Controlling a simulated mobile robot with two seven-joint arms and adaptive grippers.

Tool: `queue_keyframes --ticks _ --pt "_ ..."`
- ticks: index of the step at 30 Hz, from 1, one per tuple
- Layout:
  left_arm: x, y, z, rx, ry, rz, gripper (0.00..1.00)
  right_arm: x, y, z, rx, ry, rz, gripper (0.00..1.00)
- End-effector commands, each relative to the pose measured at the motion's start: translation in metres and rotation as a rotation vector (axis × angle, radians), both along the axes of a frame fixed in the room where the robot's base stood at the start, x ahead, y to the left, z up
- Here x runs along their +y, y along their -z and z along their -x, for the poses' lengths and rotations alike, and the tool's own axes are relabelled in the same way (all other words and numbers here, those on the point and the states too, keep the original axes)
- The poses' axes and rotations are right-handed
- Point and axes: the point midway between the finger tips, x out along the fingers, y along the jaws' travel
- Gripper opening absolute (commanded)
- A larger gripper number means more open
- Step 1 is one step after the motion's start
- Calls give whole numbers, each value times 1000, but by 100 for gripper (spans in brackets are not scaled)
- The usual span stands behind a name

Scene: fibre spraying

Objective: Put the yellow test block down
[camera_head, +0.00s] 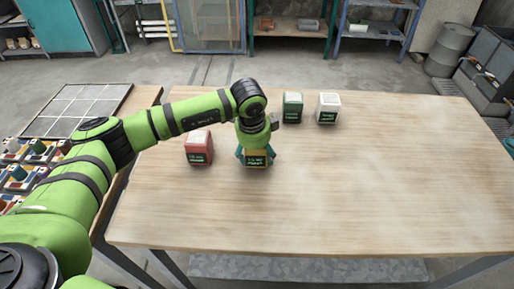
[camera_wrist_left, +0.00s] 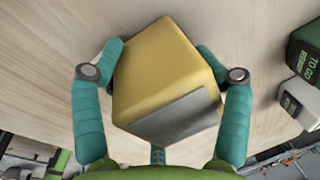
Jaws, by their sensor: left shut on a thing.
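The yellow test block (camera_head: 257,161) is in my left gripper (camera_head: 256,156), over the left part of the wooden table (camera_head: 370,190). In the left wrist view the yellow block (camera_wrist_left: 160,75) fills the middle, with a grey panel on its lower face. The teal fingers of my left gripper (camera_wrist_left: 160,80) are closed on it from both sides. In the head view the gripper and wrist cover most of the block, and a dark label with green text shows on its front. I cannot tell whether its underside touches the table. My right gripper is not in view.
A red block (camera_head: 199,147) stands left of the yellow one. A green block (camera_head: 292,107) and a white block (camera_head: 328,108) stand behind it to the right. The table's right and front areas are clear. A side table with a gridded panel (camera_head: 78,108) is at left.

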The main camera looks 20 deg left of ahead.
Motion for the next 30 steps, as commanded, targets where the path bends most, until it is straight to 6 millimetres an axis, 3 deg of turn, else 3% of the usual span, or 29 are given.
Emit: queue_keyframes --ticks 10,11,12,13,24,30 --pt "0 3 -1 -5 0 2 16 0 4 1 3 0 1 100" --pt "0 4 0 -1 0 1 79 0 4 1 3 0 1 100" --pt "0 3 0 -1 0 1 95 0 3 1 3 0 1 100" --pt "0 3 0 -1 0 1 100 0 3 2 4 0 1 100" --pt "0 2 0 -1 0 1 100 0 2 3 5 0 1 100" --pt "0 -17 2 -5 0 3 100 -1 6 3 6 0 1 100"
